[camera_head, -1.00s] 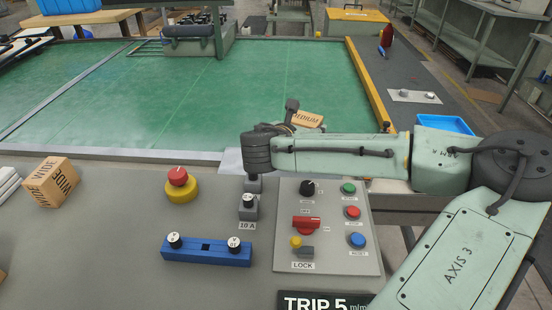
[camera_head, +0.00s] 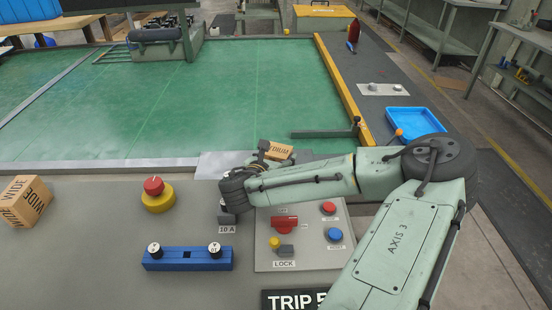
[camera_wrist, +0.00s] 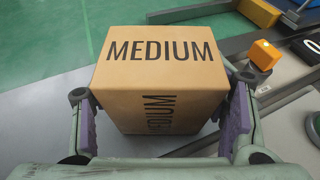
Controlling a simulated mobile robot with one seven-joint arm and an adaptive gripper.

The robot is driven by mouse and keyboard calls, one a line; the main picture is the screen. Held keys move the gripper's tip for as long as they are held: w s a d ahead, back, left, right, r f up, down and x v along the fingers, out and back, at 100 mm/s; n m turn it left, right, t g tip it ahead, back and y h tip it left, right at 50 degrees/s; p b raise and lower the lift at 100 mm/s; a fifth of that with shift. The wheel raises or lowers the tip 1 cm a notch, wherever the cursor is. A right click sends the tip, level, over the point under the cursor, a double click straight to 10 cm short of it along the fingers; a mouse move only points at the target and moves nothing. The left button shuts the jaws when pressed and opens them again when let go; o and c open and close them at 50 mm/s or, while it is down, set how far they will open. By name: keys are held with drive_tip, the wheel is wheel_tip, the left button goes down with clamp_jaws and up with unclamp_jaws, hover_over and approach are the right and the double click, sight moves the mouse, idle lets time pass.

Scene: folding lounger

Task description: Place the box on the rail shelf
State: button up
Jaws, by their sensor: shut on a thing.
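A cardboard box marked MEDIUM (camera_wrist: 160,70) fills the middle of the wrist view, between the two purple-padded fingers of my gripper (camera_wrist: 165,112). My gripper is shut on it. In the head view the box (camera_head: 280,152) shows partly behind my wrist, near the front edge of the green table. My wrist hides much of the gripper there. A dark grey shelf strip (camera_head: 375,72) runs outside the yellow rail (camera_head: 343,88) at the right, apart from the box. I cannot tell for certain that this strip is the rail shelf.
A blue tray (camera_head: 415,123), a plate with knobs (camera_head: 383,89) and a red bottle (camera_head: 353,34) stand on the right-hand strip. A WIDE box (camera_head: 27,203), an emergency stop (camera_head: 156,195) and a switch panel (camera_head: 300,245) are on the near console. The green table (camera_head: 190,105) is largely clear.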

drive_tip(key=o, duration=1.3)
drive_tip(key=shift+f, duration=0.1)
drive_tip(key=shift+c, duration=0.2)
drive_tip(key=shift+r, duration=0.25)
drive_tip(key=shift+s+a, duration=0.15)
drive_tip(key=shift+s, duration=0.2)
drive_tip(key=b+v, duration=0.2)
drive_tip(key=v, duration=0.9)
drive_tip(key=shift+s+r, duration=0.1)
drive_tip(key=shift+r, duration=0.1)
